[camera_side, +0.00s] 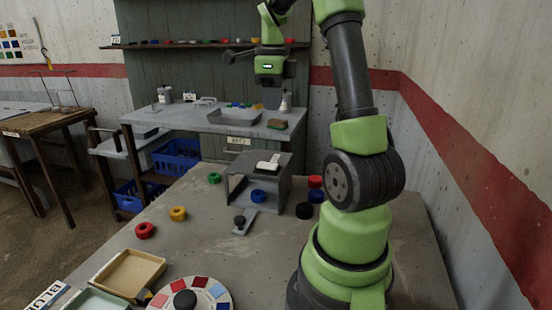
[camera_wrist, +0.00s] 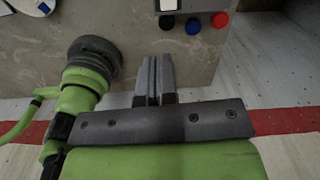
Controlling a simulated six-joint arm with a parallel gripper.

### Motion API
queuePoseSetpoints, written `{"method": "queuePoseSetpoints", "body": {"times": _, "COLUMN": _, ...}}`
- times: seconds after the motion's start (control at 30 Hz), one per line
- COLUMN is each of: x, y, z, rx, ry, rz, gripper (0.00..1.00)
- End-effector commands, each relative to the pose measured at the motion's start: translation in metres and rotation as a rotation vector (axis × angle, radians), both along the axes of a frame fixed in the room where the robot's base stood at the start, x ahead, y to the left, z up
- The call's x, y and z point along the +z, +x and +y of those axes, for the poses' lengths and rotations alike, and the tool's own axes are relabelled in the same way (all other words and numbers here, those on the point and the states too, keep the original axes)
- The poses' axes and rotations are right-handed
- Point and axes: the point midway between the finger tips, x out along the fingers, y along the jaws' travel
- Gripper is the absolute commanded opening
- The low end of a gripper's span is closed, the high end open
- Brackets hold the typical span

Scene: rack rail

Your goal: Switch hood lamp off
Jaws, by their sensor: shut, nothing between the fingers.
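The hood is a grey box (camera_side: 284,180) with an open front, standing on the table in the side view. A small white and black piece (camera_side: 268,163), which looks like the lamp switch, sits on its top. I cannot tell from the pictures whether the lamp is lit. A blue ring (camera_side: 258,195) lies inside the hood. My gripper (camera_side: 271,104) hangs high, well above and behind the hood in the side picture, apart from it. In the wrist view my gripper's fingers (camera_wrist: 154,62) are together and empty.
A red disc (camera_side: 315,181), a blue disc (camera_side: 316,196) and a black disc (camera_side: 304,210) lie right of the hood. Green (camera_side: 214,178), yellow (camera_side: 178,213) and red (camera_side: 144,230) rings lie left. A tan tray (camera_side: 128,274) and colour wheel (camera_side: 216,291) are at the front.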

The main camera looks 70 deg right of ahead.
Motion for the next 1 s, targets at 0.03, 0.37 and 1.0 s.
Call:
{"method": "queuePoseSetpoints", "body": {"times": 0.03, "x": -0.003, "y": -0.003, "z": -0.006, "rx": -0.048, "ry": 0.007, "rz": 0.009, "gripper": 0.0}}
{"method": "queuePoseSetpoints", "body": {"times": 0.37, "x": -0.005, "y": -0.006, "z": -0.011, "rx": -0.1, "ry": 0.013, "rz": 0.017, "gripper": 0.0}}
{"method": "queuePoseSetpoints", "body": {"times": 1.0, "x": -0.096, "y": -0.006, "z": -0.009, "rx": -0.096, "ry": 0.018, "rz": 0.021, "gripper": 0.0}}
